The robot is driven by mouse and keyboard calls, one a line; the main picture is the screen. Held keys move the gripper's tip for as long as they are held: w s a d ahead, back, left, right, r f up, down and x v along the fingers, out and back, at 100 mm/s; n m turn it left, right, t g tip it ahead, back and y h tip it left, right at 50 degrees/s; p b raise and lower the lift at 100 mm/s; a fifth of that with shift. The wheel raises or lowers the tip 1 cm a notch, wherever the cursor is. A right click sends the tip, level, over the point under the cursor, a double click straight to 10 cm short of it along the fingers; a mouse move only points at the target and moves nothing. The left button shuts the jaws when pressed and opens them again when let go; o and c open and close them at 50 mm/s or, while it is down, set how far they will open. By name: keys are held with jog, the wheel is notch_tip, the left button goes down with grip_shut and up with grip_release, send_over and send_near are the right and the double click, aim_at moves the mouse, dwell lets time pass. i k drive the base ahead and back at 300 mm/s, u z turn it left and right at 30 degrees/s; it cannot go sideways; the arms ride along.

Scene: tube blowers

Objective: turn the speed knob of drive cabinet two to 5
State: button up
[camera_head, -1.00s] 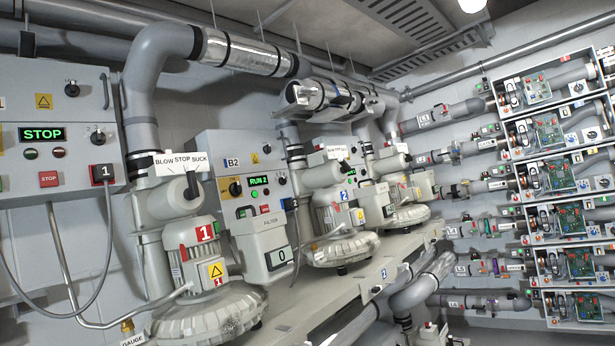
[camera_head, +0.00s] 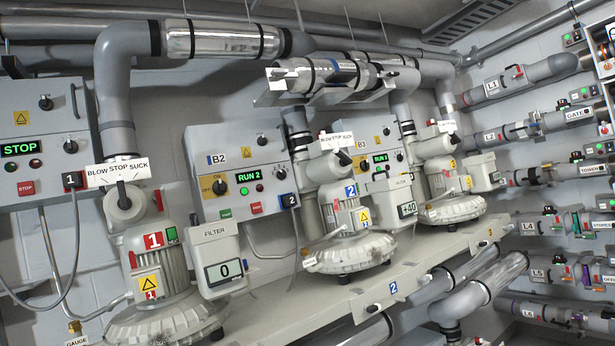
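Drive cabinet two (camera_head: 240,211), labelled B2, stands at the middle left behind blower one and blower two. Its green display (camera_head: 249,176) reads RUN 2. A small round dark knob (camera_head: 281,173) sits just right of the display; its pointer is too small to read. A larger dark knob (camera_head: 220,186) on a yellow plate sits left of the display, and another small knob (camera_head: 262,140) sits above it. Green and red buttons are below. My gripper is not in view, and nothing of mine touches the cabinet.
Blower one (camera_head: 165,260) and its filter box (camera_head: 217,256), reading 0, stand in front of and left of the cabinet. Blower two (camera_head: 345,225) stands at its right. Cabinet one (camera_head: 40,135) is at far left.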

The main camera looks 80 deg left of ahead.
aim_at(282, 174)
jog(key=u, duration=0.5)
jog(key=i, duration=1.2)
jog(key=u, duration=1.15)
jog(key=i, duration=0.65)
jog(key=u, duration=0.35)
